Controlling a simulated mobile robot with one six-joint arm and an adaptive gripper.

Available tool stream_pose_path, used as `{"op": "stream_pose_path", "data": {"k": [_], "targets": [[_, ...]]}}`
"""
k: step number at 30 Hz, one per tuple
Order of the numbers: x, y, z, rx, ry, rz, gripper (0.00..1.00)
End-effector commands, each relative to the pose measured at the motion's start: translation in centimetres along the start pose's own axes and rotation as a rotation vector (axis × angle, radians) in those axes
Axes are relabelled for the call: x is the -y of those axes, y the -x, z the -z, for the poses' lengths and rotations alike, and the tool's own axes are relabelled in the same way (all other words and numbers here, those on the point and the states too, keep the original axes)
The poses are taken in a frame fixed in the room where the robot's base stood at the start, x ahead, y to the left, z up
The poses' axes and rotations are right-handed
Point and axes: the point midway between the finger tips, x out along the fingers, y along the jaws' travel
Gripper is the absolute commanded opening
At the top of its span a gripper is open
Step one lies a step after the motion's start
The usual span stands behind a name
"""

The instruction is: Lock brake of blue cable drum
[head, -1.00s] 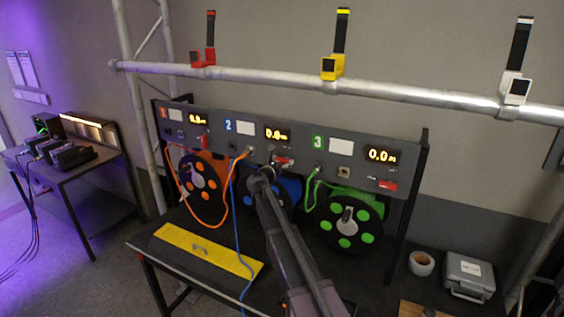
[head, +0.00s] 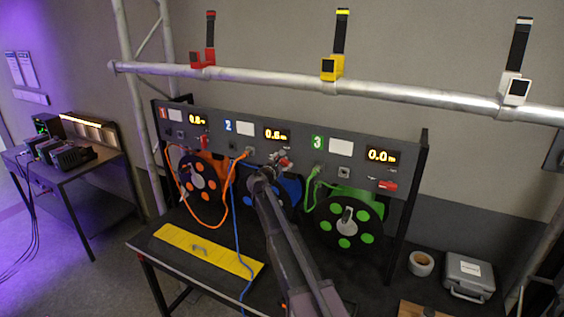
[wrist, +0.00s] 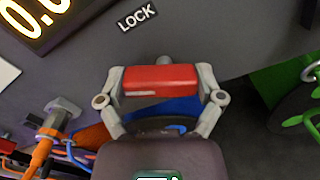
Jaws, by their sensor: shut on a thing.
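The blue cable drum (head: 290,188) sits under the panel's middle section, marked 2, partly hidden behind my arm. Its red brake lever (wrist: 160,78) lies between the two fingers of my gripper (wrist: 160,88) in the wrist view, with a finger against each end. A LOCK label (wrist: 137,18) is on the panel above the lever, to the left. Whether the lever stands at LOCK is unclear.
An orange drum (head: 200,181) is to the left and a green drum (head: 350,222) to the right, with other red levers on the panel. Orange, blue and green cables hang in front. A yellow plate (head: 205,250) lies on the table. A truss tube (head: 300,80) runs above.

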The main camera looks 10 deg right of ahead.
Motion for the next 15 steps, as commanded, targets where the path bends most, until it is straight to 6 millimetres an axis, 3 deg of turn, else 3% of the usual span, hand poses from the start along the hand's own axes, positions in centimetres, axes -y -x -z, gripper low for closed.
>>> {"op": "stream_pose_path", "data": {"k": [15], "targets": [[-0.05, -0.08, -0.16, -0.001, -0.488, -0.004, 0.38]]}}
